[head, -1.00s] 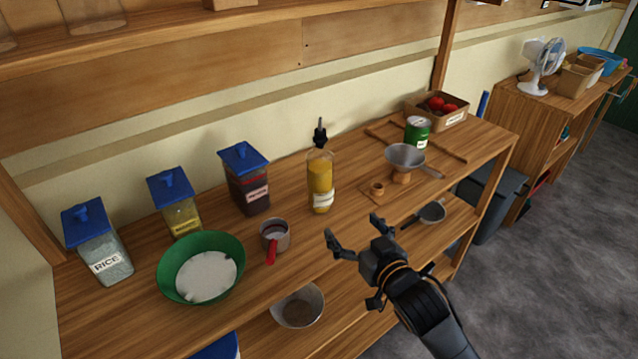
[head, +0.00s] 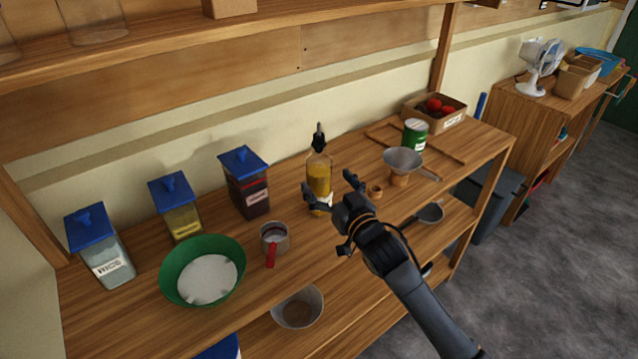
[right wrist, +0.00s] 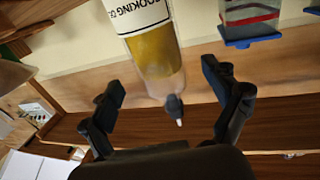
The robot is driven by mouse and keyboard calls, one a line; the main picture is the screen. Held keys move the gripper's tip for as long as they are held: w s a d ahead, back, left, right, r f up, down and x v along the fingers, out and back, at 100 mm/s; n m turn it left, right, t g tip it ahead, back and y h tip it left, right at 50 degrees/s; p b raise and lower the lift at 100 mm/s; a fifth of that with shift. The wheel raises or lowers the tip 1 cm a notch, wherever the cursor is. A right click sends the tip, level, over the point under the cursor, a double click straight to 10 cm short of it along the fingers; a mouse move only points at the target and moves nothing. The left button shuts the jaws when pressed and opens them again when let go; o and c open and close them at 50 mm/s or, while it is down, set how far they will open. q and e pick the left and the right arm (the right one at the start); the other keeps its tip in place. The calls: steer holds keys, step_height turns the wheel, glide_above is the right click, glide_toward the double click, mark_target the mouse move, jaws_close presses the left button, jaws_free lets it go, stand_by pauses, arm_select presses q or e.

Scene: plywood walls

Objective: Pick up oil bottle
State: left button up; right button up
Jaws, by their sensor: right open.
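The oil bottle (head: 319,175), clear with yellow oil and a dark pourer on top, stands upright on the wooden counter (head: 340,235) near the wall. My right gripper (head: 329,190) is open in front of the bottle, its fingers overlapping the bottle's lower part in the head view. In the right wrist view the bottle (right wrist: 157,55) appears upside down with its label reading "COOKING O", and lies between the two spread fingers (right wrist: 170,95) without visible contact. My left gripper is not in view.
A metal cup with red handle (head: 273,240) and a green bowl (head: 163,275) stand left of the bottle, near blue-lidded jars (head: 244,180). A funnel (head: 403,160), green can (head: 415,134) and box (head: 440,118) stand right. A shelf (head: 200,42) hangs above.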

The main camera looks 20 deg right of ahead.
steer(key=w, duration=0.3)
steer(key=w+p, duration=0.1)
steer(key=shift+w+a+r, duration=0.2)
steer(key=shift+w+a, duration=0.05)
steer(key=shift+a, duration=0.1)
steer(key=c, duration=1.7)
steer(key=shift+r, duration=0.15)
jaws_close()
